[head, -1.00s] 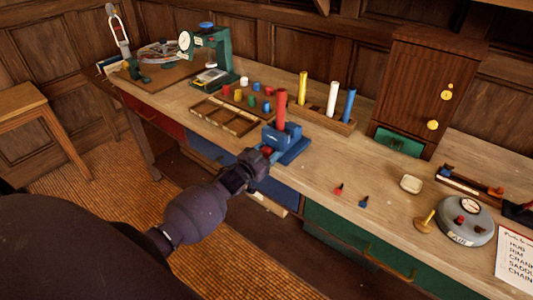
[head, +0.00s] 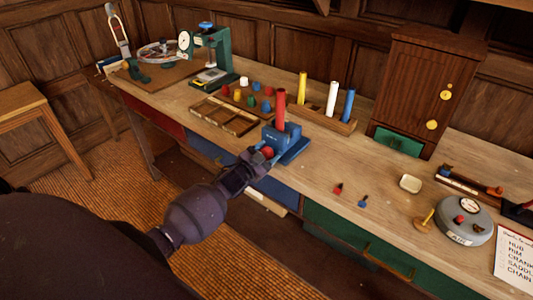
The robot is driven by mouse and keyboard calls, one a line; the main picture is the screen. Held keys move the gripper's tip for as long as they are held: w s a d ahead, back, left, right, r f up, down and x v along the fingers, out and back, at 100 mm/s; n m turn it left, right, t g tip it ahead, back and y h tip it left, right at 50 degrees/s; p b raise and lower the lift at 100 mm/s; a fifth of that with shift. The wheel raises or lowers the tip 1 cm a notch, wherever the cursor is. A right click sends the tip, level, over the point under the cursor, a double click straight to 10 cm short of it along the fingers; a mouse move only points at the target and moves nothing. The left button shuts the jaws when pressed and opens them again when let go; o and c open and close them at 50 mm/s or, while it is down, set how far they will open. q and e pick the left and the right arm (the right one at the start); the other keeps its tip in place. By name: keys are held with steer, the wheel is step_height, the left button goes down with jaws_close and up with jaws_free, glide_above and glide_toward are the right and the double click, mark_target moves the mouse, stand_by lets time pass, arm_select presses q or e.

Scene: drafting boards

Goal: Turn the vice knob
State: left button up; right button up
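The blue vice (head: 272,134) stands at the front edge of the bench, with an upright red tube (head: 281,108) in it. Its round red knob (head: 267,152) faces the front. My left gripper (head: 257,160) is right at the knob, reaching in from the front left. The fingers are dark and small here, so I cannot tell whether they are closed around the knob or only beside it. My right gripper is not in view.
A wooden rack (head: 325,119) with yellow, white and blue tubes stands behind the vice. A sectioned wooden tray (head: 223,115) lies left of it. A red-tipped piece (head: 338,188) and a cream dish (head: 410,184) lie to the right. Drawers line the bench front.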

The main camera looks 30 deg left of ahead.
arm_select(q)
steer(key=shift+o, duration=1.2)
steer(key=s, duration=1)
steer(key=shift+s+a, duration=0.4)
steer(key=s+d+f+n+g, duration=0.1)
steer(key=s+d+f+g, duration=0.1)
steer(key=s, duration=0.4)
steer(key=s+d+f+n+g+y, duration=0.1)
steer(key=s+d+f+n+g, duration=0.1)
steer(key=s+d+f, duration=0.2)
steer(key=s+d+f+n+g, duration=0.2)
steer(key=s+d, duration=0.3)
steer(key=s, duration=0.4)
steer(key=shift+f, duration=0.8)
steer(key=shift+w, duration=0.1)
